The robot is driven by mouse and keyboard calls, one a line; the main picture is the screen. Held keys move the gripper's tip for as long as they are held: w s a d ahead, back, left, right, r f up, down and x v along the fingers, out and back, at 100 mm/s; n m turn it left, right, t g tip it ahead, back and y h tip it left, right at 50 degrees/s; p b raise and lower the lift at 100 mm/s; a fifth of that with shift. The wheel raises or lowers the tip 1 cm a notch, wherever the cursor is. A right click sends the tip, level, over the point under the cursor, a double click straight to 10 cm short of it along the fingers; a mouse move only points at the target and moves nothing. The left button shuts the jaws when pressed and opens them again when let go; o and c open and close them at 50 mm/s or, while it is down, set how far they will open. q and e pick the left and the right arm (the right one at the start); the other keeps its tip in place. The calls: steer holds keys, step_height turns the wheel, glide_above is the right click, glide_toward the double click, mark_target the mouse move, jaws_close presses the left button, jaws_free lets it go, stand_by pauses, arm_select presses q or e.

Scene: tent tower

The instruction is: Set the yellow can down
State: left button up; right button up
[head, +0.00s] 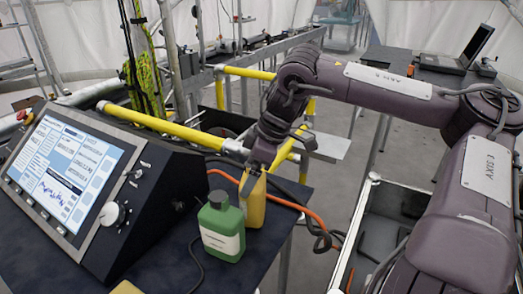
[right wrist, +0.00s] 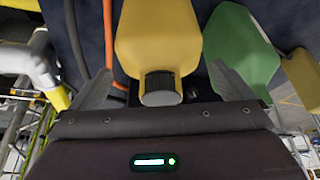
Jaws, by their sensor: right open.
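The yellow can (head: 253,207) stands upright on the dark table top, just behind and to the right of a green bottle (head: 221,228). My right gripper (head: 252,181) is over the top of the yellow can. In the right wrist view the yellow can (right wrist: 158,45), with its dark ribbed cap, lies between the two spread fingers (right wrist: 162,88). A gap shows on each side of the cap, so the jaws are open. The green bottle (right wrist: 240,45) is close to the right finger. My left gripper is not in view.
A console with a lit screen (head: 68,165) fills the left of the table. An orange hose (head: 285,203) and black cables run behind the can. Yellow rails (head: 170,126) stand behind. A yellow thing (head: 126,288) shows partly at the front edge.

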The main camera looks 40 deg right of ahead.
steer(key=v, duration=1)
steer(key=shift+s+r, duration=0.15)
